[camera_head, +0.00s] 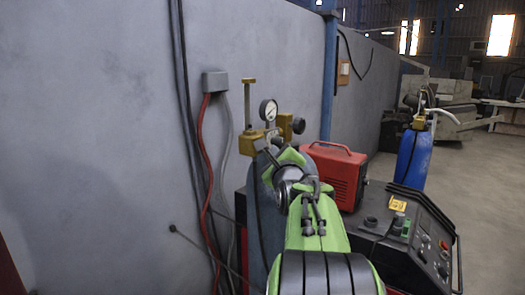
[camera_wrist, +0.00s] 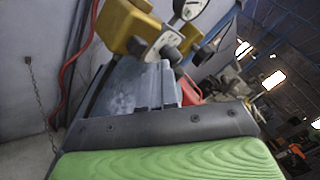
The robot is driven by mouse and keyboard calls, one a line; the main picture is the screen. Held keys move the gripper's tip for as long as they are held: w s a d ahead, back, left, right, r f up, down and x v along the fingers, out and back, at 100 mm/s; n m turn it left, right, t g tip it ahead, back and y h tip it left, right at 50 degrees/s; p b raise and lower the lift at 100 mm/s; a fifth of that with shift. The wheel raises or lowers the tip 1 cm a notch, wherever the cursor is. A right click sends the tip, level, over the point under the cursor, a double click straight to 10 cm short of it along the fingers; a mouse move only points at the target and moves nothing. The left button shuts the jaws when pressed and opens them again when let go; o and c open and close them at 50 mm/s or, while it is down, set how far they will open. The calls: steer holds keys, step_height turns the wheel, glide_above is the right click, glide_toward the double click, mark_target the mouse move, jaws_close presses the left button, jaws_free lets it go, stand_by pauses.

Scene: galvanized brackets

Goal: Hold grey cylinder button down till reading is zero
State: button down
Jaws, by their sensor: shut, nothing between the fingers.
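The grey cylinder (camera_head: 265,215) stands against the wall, partly hidden behind my arm. A brass regulator (camera_head: 285,127) with a round white-faced gauge (camera_head: 268,110) sits on top; the dial is too small to read. The regulator also shows at the top of the wrist view (camera_wrist: 127,22), with the gauge (camera_wrist: 187,9) cut off by the edge and a dark knob (camera_wrist: 170,55) below it. My gripper (camera_head: 290,157) is shut and empty, close to the cylinder's top just below the regulator. I cannot tell whether it touches anything. No separate button can be made out.
A red case (camera_head: 338,175) stands right of the cylinder, behind a dark control console (camera_head: 415,240). A blue cylinder (camera_head: 411,158) stands farther right. A grey wall box (camera_head: 215,82) with red and grey cables hangs at left. Open floor lies at far right.

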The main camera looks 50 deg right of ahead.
steer(key=shift+s+d+b, duration=0.2)
steer(key=shift+s+b, duration=0.45)
steer(key=shift+s, duration=1.6)
